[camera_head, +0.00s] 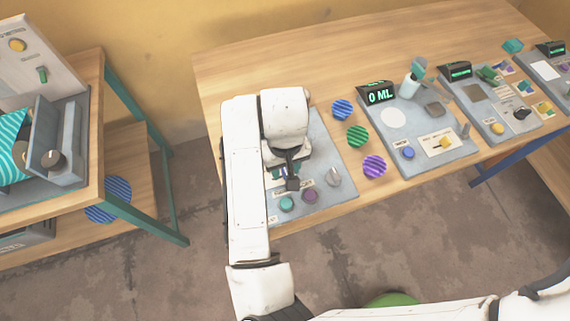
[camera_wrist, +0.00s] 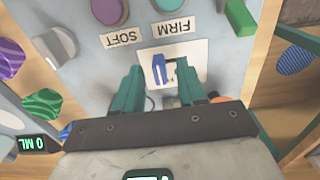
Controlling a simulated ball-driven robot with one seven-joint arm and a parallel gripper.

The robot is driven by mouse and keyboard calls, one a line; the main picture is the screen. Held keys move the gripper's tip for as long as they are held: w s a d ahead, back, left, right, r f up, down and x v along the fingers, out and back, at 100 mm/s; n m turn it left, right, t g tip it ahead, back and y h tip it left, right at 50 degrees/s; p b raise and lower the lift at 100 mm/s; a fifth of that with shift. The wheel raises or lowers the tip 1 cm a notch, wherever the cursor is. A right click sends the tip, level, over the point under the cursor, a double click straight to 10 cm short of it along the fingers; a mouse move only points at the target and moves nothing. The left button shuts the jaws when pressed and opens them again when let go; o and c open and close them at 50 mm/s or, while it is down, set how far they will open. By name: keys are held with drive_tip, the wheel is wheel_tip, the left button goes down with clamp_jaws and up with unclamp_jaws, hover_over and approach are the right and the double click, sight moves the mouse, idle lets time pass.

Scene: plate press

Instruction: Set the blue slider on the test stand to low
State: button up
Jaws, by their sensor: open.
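The blue slider (camera_wrist: 158,70) stands on a white label plate (camera_wrist: 200,51) on the grey test stand (camera_wrist: 225,55), in the wrist view. My gripper (camera_wrist: 160,68) is open, its two teal fingers on either side of the slider with gaps between; I cannot tell whether they touch the plate. In the head view the test stand (camera_head: 333,160) lies under my arm, and my gripper (camera_head: 291,183) reaches down over it. The slider is hidden there. The plate's markings, and so the low end, are not readable.
A purple button (camera_wrist: 109,11) by the SOFT label, a teal button (camera_wrist: 168,4) by the FIRM label and a grey knob (camera_wrist: 55,46) sit close by. Striped discs (camera_head: 357,136) lie on the wooden table right of the stand. Another station (camera_head: 420,125) stands farther right.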

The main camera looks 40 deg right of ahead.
drive_tip(key=shift+c, duration=0.3)
clamp_jaws()
idle(0.4)
